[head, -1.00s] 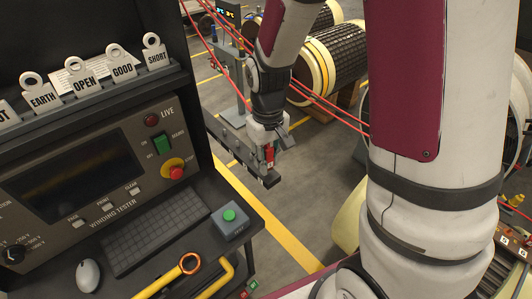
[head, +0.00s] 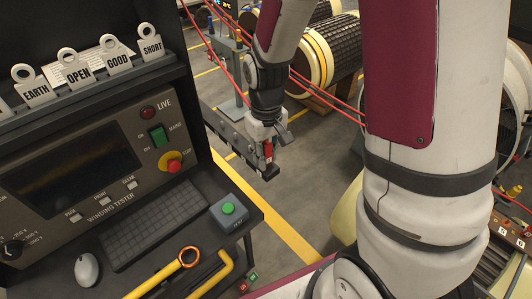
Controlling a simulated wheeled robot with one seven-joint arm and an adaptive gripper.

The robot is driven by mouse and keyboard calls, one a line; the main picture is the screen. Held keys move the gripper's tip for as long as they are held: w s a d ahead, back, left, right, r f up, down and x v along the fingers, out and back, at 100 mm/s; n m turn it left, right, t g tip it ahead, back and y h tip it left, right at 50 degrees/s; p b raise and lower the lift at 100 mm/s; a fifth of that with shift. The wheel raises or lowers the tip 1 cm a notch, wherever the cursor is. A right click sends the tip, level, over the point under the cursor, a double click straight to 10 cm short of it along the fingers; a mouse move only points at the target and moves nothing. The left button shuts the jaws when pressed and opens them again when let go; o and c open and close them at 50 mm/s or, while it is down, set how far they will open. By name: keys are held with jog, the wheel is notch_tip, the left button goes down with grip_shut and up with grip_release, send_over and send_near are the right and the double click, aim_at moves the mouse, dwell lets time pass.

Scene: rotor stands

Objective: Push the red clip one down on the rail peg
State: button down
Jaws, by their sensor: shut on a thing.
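The red clip (head: 268,150) is small in the head view, at the end of my arm. My gripper (head: 266,138) points down and is shut on the red clip. The clip is upright just above or at the end of the dark rail (head: 262,168), beside the bench. The rail peg itself is hidden or too small to make out. I cannot tell whether the clip is seated on it.
Red cables (head: 322,92) run behind my arm. Rotors (head: 325,60) stand at the back. Floor right of the rail is clear.

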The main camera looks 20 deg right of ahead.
jog(key=shift+f, duration=0.3)
jog(key=c, duration=1.3)
grip_release()
notch_tip(320, 180, up, 11)
jog(key=shift+r, duration=0.15)
jog(key=shift+s+r, duration=0.15)
jog(key=shift+r, duration=0.55)
jog(key=s+r+m+t, duration=0.2)
jog(key=s+r+t, duration=0.3)
jog(key=s+r, duration=0.7)
jog(key=shift+s+r+t, duration=0.2)
jog(key=shift+s+t, duration=0.1)
jog(key=shift+s, duration=0.95)
